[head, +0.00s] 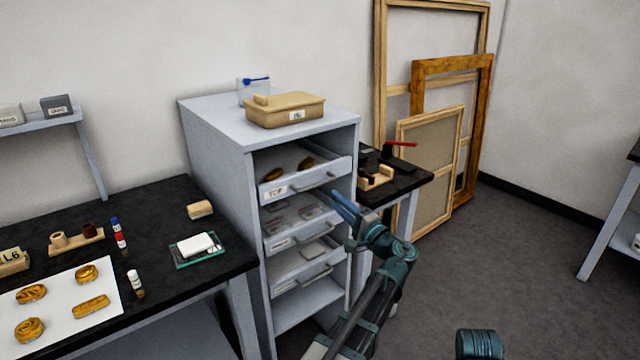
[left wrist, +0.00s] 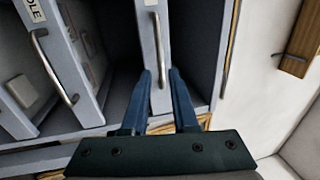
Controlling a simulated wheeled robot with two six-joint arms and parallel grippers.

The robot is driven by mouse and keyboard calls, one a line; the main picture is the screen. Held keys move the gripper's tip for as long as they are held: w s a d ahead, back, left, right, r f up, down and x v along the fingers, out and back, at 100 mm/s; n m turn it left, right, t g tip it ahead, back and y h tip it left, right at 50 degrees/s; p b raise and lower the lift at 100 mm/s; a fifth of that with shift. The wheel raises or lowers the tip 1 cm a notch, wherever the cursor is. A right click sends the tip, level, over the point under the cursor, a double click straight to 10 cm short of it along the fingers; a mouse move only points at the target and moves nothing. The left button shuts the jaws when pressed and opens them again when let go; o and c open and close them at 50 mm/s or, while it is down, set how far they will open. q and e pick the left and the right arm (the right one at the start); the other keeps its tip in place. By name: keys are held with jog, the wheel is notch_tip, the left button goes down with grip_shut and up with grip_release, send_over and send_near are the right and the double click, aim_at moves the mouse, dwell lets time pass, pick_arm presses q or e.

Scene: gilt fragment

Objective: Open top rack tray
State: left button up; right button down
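The grey rack (head: 215,160) holds several stacked trays. The top tray (head: 335,172), labelled TOP, has a bar handle (head: 318,182) and two brown pieces inside; its front looks about level with the rack's front. My left gripper (head: 345,207) is in front of the rack, just right of and below that handle. In the left wrist view, the left gripper (left wrist: 161,72) is open, with the lower end of a tray handle (left wrist: 158,45) between or just beyond its fingertips; contact cannot be told.
Lower trays (head: 290,238) sit beneath. A tan box (head: 285,111) stands on the rack. A black table (head: 160,215) with small items adjoins at left; a small dark table (head: 410,182) and leaning frames (head: 430,165) stand at right. The floor (head: 520,270) at right is clear.

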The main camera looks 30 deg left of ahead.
aim_at(318, 185)
pick_arm(q)
jog(key=p+x, duration=0.1)
jog(key=x, duration=0.8)
grip_shut()
jog(key=shift+f, duration=0.1)
dwell(1.2)
